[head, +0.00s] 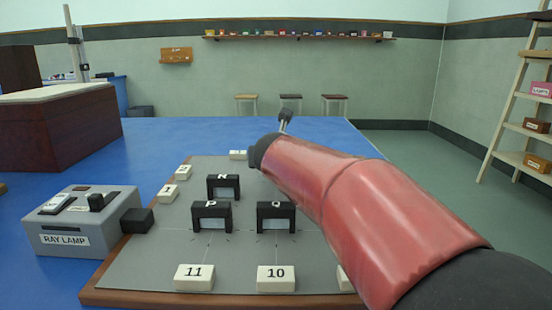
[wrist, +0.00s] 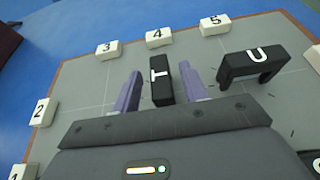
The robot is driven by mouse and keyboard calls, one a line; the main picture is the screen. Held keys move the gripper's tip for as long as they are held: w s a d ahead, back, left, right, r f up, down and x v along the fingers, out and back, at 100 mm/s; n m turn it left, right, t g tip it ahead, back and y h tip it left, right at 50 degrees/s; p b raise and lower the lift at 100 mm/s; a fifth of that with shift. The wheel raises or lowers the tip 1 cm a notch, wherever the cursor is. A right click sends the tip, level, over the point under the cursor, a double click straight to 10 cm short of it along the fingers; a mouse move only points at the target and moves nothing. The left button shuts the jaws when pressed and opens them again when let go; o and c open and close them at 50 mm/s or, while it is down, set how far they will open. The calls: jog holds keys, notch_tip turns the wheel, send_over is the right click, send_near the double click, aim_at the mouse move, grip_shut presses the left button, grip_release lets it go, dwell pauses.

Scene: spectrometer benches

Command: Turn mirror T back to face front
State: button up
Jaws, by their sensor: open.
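Mirror T (wrist: 161,88) is a black block with a white T on top. In the wrist view its long side runs up and down the picture, at a clear angle to mirror U (wrist: 254,64), which lies mostly across. My gripper (wrist: 161,76) is open, with one purple finger on each side of mirror T and a narrow gap visible at both. Whether either finger touches lower down cannot be told. The near end of mirror T is close to the gripper body. In the head view my red arm hides mirror T.
White number blocks such as block 4 (wrist: 157,37) line the grey board (head: 140,262). Several other black mirrors, such as mirror Q (head: 276,215), stand nearer in the head view. The ray lamp (head: 78,221) sits at the board's left.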

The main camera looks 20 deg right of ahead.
jog(key=shift+w, duration=0.1)
grip_shut()
